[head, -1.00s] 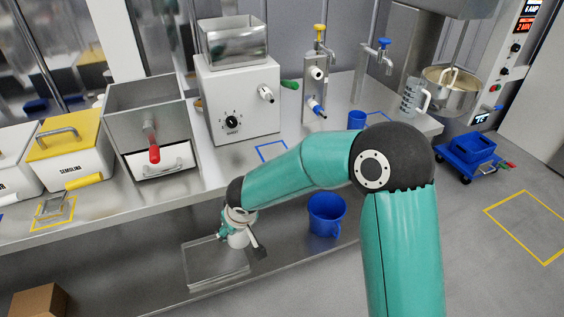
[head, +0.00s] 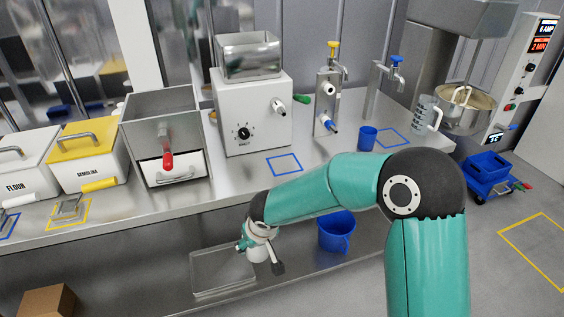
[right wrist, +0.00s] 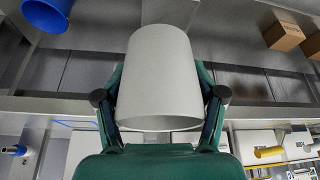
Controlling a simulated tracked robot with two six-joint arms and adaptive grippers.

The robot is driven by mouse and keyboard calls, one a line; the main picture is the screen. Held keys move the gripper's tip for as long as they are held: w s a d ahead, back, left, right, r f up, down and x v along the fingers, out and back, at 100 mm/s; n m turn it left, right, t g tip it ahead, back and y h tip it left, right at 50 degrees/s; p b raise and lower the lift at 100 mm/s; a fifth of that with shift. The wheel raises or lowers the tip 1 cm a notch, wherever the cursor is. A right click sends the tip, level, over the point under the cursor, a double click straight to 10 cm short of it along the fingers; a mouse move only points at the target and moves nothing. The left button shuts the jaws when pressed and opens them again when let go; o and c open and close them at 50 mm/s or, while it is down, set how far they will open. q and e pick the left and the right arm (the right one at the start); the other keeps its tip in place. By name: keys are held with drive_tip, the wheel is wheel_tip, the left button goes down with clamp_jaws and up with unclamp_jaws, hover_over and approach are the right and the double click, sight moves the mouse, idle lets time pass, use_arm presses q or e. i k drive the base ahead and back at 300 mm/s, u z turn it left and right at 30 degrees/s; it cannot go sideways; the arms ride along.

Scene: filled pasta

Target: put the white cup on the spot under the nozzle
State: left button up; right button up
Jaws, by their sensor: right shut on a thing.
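My right gripper (head: 261,250) is shut on the white cup (right wrist: 158,75). The wrist view shows a finger on each side of the cup's wall. In the head view only a little of the cup (head: 258,254) shows, in front of the table's front edge and lower in the picture than the tabletop. The white machine (head: 262,130) on the table has a nozzle (head: 279,106) on its front right. A blue square outline (head: 284,165) marks the tabletop in front of and below that nozzle, and it is empty. My left gripper is not in view.
To the right are taps (head: 328,98), a small blue cup (head: 368,138), a second blue outline (head: 393,139) and a clear jug (head: 427,115). A blue bucket (head: 337,232) is below the table.

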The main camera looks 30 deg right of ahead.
sight(284, 164)
drive_tip(key=z, duration=0.15)
drive_tip(key=i, duration=1.3)
